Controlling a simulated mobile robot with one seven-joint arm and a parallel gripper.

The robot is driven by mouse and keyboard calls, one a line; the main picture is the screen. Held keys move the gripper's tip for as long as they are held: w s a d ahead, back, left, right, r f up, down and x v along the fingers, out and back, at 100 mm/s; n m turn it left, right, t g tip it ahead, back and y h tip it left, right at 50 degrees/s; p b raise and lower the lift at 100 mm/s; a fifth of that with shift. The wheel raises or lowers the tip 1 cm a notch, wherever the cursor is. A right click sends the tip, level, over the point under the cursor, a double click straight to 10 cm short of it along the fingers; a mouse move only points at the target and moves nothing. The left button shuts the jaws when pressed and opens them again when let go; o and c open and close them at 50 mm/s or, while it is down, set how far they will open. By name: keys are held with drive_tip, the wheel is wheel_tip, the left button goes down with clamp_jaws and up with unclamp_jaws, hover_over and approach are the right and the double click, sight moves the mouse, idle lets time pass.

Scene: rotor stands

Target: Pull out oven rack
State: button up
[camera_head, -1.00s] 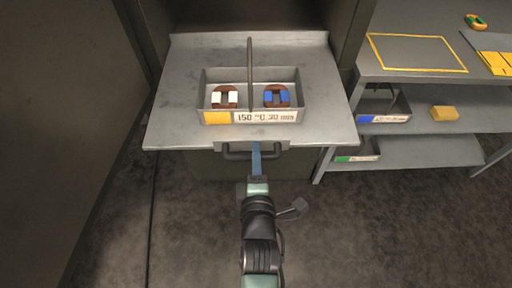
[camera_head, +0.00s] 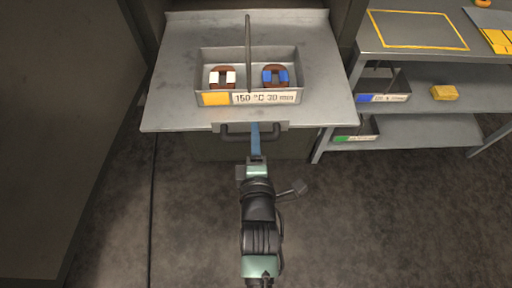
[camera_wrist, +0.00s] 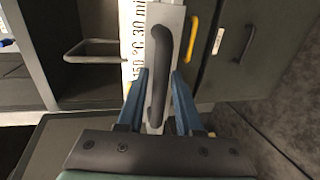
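The oven rack (camera_head: 180,60) is a grey metal sheet that sticks out from the dark oven. Its dark bar handle (camera_head: 236,131) is on the front edge and also shows in the wrist view (camera_wrist: 159,75). My gripper (camera_head: 255,129) is at this handle. In the wrist view, its two blue fingers (camera_wrist: 160,85) stand on either side of the bar, with narrow gaps visible, so it looks open around the handle; contact at the fingertips is hard to see. A grey bin (camera_head: 290,98) labelled "150 °C 30 min" sits on the rack.
The bin has an upright divider handle and holds two brown rings, one with white blocks (camera_head: 222,78), one with blue (camera_head: 275,77). A grey shelf unit (camera_head: 405,50) with bins stands close at right. A dark panel (camera_head: 60,130) is at left. The front floor is clear.

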drive_tip(key=v, duration=1.2)
drive_tip(key=shift+s, duration=0.4)
